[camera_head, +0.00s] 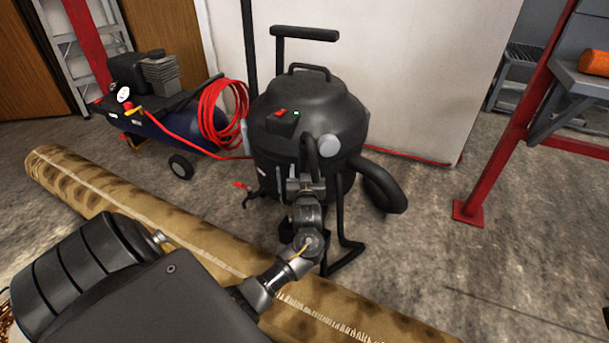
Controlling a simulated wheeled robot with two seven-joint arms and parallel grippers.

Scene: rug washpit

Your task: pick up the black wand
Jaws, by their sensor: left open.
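A black upright tube (249,50), which looks like the wand, rises behind the left side of a black drum vacuum (310,105). Its top is cut off by the picture edge and its lower end is hidden behind the vacuum. My left gripper (306,184) is open in front of the vacuum's lower body, below and to the right of that tube and apart from it. A curved black hose piece stands just above its fingers, and I cannot tell if they touch. My right gripper is not in view.
A rolled rug (160,212) lies across the floor beneath my left arm. A blue compressor (175,130) with a coiled red hose (222,112) stands to the left of the vacuum. A red rack post (510,140) stands at right. The floor at right is mostly clear.

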